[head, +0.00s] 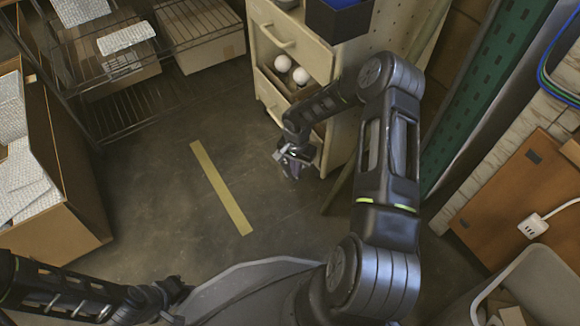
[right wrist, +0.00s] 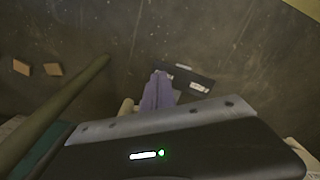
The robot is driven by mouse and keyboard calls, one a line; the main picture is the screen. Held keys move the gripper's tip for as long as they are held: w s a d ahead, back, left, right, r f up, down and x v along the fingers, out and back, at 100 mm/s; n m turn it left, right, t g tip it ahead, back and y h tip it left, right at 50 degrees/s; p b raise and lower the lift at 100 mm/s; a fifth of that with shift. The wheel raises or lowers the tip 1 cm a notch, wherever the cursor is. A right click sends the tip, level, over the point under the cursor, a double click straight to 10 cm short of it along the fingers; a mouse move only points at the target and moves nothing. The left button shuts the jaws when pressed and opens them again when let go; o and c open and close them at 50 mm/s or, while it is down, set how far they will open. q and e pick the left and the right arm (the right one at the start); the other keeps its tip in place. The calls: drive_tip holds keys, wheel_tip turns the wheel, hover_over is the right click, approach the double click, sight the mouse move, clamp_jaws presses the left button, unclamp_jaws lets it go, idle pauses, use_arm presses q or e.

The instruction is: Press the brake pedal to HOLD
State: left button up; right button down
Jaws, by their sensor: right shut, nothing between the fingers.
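In the right wrist view, a dark flat piece with pale label patches (right wrist: 195,82) lies low near the floor; it looks like the brake pedal's part, but its writing is too blurred to read. My right gripper (right wrist: 160,74) shows as purplish fingers, shut and empty, with the tips overlapping the left end of that dark piece. I cannot tell whether they touch. In the head view the right gripper (head: 291,170) points down beside the lower front of the beige drawer cabinet (head: 340,66); the pedal cannot be made out there. My left gripper (head: 172,293) is at lower left, its fingers unclear.
An olive pole (head: 343,190) slants close to the right gripper. Two white bulbs (head: 291,69) sit in the open drawer. A wire rack (head: 125,115) and cardboard box (head: 60,205) stand left. The floor around the yellow stripe (head: 220,187) is clear.

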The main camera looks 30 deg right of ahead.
wheel_tip(320, 180, up, 7)
drive_tip(key=p, duration=0.4)
drive_tip(key=shift+f, duration=0.15)
drive_tip(key=shift+s, duration=0.1)
idle(0.5)
